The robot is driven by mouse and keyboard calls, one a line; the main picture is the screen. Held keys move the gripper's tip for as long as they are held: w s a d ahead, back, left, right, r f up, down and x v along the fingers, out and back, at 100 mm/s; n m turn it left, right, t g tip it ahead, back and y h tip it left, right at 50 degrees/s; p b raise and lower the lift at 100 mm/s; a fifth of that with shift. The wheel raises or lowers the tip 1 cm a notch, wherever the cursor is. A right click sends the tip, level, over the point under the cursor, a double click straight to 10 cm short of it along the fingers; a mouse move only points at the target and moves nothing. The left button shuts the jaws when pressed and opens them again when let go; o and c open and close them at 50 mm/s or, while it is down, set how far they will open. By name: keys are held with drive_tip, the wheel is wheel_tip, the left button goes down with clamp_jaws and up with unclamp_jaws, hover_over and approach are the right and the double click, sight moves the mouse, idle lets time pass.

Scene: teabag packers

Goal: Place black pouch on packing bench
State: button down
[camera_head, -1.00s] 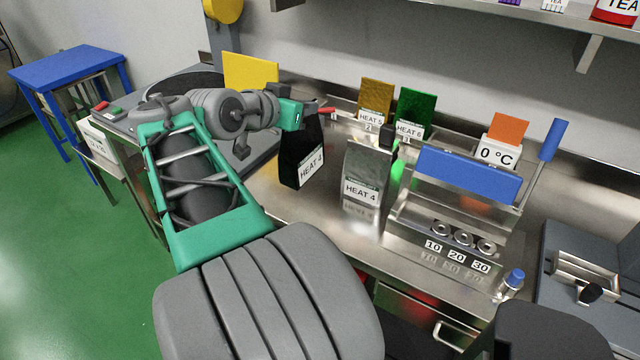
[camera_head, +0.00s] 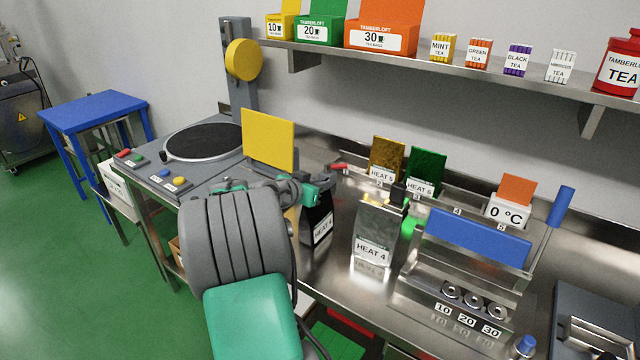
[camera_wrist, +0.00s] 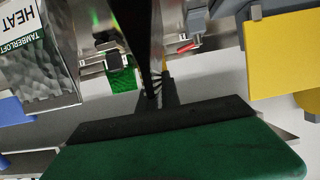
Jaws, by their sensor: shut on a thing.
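The black pouch (camera_head: 318,224), with a white HEAT 4 label, is upright over the left part of the steel packing bench (camera_head: 335,275). My gripper (camera_head: 322,193) is shut on its top edge. I cannot tell whether the pouch's base touches the bench. In the wrist view the black pouch (camera_wrist: 137,28) shows nearly edge-on, running up from between the dark fingers of my gripper (camera_wrist: 155,98). My arm hides part of the pouch's left side in the head view.
A silver HEAT 4 pouch (camera_head: 376,232) stands close on the right, beside a sealer with a blue bar (camera_head: 475,238). A yellow panel (camera_head: 268,140) and round dark plate (camera_head: 205,140) are left. Some bench front is clear.

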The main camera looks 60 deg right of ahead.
drive_tip(key=shift+f, duration=0.1)
drive_tip(key=c, duration=1.6)
unclamp_jaws()
drive_tip(key=shift+o, duration=0.2)
